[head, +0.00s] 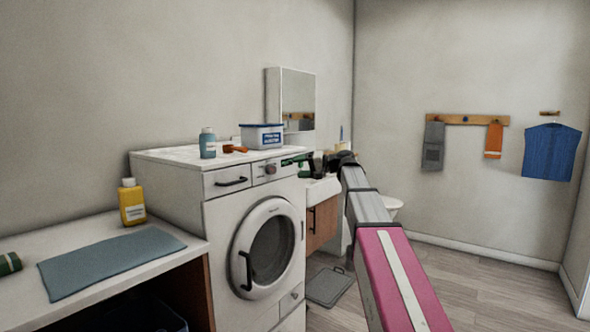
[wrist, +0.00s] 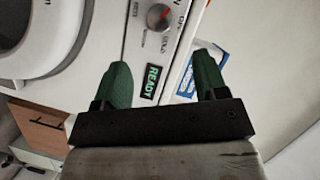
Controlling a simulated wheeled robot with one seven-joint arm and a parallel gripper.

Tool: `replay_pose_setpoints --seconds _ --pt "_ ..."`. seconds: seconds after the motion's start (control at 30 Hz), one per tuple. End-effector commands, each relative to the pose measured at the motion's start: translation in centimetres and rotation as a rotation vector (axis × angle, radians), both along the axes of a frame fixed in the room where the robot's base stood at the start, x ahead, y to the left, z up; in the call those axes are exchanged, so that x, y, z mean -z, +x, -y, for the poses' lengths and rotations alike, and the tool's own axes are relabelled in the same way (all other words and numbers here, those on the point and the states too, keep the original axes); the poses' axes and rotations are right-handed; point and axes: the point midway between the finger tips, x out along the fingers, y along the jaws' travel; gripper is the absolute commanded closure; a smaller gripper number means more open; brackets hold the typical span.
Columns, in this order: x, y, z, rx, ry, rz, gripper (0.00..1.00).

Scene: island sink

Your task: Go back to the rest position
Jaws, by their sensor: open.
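My gripper (wrist: 162,88) shows in the wrist view with its two green fingers apart and nothing between them. Behind the fingers are the washing machine's white front, its dial (wrist: 160,17) and a green "READY" label (wrist: 151,82). In the head view my arm reaches forward from the lower right, and my gripper (head: 290,160) is small beside the upper right corner of the washing machine (head: 222,215). Whether the fingers touch the machine cannot be told.
On the machine stand a blue-grey bottle (head: 207,143), an orange scoop (head: 235,149) and a white-blue tub (head: 262,136). A counter (head: 180,262) at left holds a yellow bottle (head: 132,202) and a grey-blue mat (head: 108,262). Floor (head: 475,285) at right is clear.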

Motion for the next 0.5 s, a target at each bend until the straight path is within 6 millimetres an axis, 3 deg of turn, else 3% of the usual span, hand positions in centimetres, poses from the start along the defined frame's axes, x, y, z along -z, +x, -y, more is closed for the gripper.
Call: replay_pose_setpoints --seconds 0.33,0.43,0.5 --pt "0.7 -0.2 0.0 0.003 -0.010 -0.006 0.34" --pt "3.4 -0.7 0.1 0.017 -0.051 -0.031 0.34" --pt "6.7 -1.4 0.2 0.033 -0.103 -0.062 0.34"
